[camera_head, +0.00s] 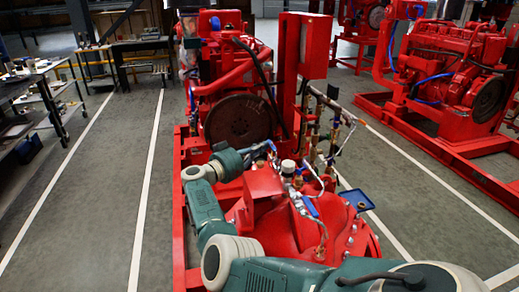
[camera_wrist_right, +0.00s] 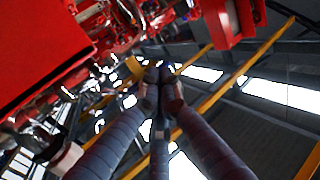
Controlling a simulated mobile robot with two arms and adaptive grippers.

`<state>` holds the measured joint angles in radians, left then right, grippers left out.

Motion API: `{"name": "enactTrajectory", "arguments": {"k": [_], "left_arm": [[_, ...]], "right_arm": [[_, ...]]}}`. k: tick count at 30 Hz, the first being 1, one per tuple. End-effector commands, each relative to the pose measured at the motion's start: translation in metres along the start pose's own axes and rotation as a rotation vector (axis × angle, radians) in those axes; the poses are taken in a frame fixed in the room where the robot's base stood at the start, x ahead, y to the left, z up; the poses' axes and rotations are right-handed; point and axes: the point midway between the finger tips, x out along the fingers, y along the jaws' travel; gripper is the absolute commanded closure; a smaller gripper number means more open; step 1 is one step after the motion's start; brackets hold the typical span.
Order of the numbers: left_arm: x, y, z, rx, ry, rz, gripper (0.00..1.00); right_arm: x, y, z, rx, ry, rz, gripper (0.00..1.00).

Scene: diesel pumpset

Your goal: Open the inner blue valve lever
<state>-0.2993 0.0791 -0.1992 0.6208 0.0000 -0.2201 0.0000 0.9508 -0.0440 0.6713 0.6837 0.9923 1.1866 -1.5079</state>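A blue valve lever (camera_head: 310,207) sits among the pipes and gauges above the red pump casing in the head view. A second small blue part (camera_head: 271,145) shows right at the tip of my right gripper (camera_head: 264,151). I cannot tell which of the two is the inner lever. My right gripper reaches in from the left side of the pipework. My left gripper is not in view.
The red pumpset has a large flywheel (camera_head: 238,121) and an upright red cabinet (camera_head: 309,46) behind the pipework. Another red engine (camera_head: 451,62) stands at right. Workbenches line the left, with clear floor between.

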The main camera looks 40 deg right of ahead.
Motion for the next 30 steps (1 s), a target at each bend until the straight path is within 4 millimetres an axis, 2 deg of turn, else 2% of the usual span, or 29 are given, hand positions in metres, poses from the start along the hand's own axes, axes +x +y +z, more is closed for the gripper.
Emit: {"name": "enactTrajectory", "arguments": {"k": [20, 26, 30], "left_arm": [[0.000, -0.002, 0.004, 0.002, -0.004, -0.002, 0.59], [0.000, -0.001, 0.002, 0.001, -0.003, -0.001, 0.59], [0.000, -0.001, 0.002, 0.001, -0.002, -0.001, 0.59]], "right_arm": [[0.001, 0.000, 0.000, 0.000, 0.000, 0.001, 1.00], [-0.026, 0.000, 0.001, -0.001, -0.002, -0.001, 1.00], [-0.057, -0.001, 0.001, -0.001, -0.002, -0.002, 1.00]]}}
